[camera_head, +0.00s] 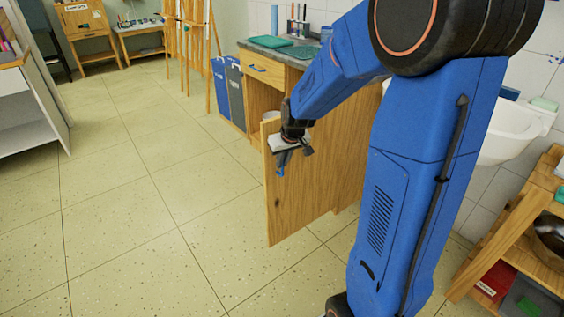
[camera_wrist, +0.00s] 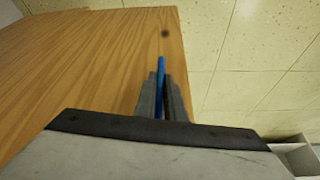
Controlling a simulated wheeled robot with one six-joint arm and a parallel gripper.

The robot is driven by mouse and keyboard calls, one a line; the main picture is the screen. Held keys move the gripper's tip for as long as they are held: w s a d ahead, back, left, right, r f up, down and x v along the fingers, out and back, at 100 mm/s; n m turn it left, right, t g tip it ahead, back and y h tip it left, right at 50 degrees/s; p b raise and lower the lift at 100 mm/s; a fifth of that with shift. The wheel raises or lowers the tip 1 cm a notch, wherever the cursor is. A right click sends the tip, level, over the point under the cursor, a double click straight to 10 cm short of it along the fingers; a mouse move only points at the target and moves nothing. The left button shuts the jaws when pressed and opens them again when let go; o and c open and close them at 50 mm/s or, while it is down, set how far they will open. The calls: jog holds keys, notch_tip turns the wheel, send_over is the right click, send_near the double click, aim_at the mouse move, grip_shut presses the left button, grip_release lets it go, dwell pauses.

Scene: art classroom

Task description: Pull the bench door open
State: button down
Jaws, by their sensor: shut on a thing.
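The wooden bench door (camera_head: 300,192) stands swung out from the bench (camera_head: 262,92) in the head view, with open space showing behind it. The door's wood face also fills the left of the wrist view (camera_wrist: 90,60). My gripper (camera_head: 281,166) is at the door's upper outer part, near its free edge. Its two dark fingers (camera_wrist: 163,95) are shut on the blue handle (camera_wrist: 161,68), whose end sticks out between them.
Blue and grey bins (camera_head: 228,90) stand left of the bench by wooden easels (camera_head: 190,50). A white sink (camera_head: 506,133) and a wooden shelf (camera_head: 500,240) are at the right. A white shelf unit (camera_head: 30,105) is at the left. The tiled floor between is clear.

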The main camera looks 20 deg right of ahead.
jog(key=c, duration=2.1)
grip_release()
jog(key=shift+d, duration=0.1)
jog(key=v, duration=1.7)
jog(key=shift+s+d+r, duration=0.1)
jog(key=shift+r, duration=0.05)
jog(key=s+a+f, duration=0.1)
jog(key=s+a, duration=0.1)
jog(key=s, duration=0.6)
jog(key=s+a+f, duration=0.1)
jog(key=s+a, duration=0.1)
jog(key=s, duration=0.7)
jog(key=s+a+f, duration=0.1)
jog(key=s+a, duration=0.1)
jog(key=s, duration=0.6)
jog(key=shift+s+a+f, duration=0.15)
jog(key=shift+s+f, duration=0.15)
jog(key=shift+s, duration=0.1)
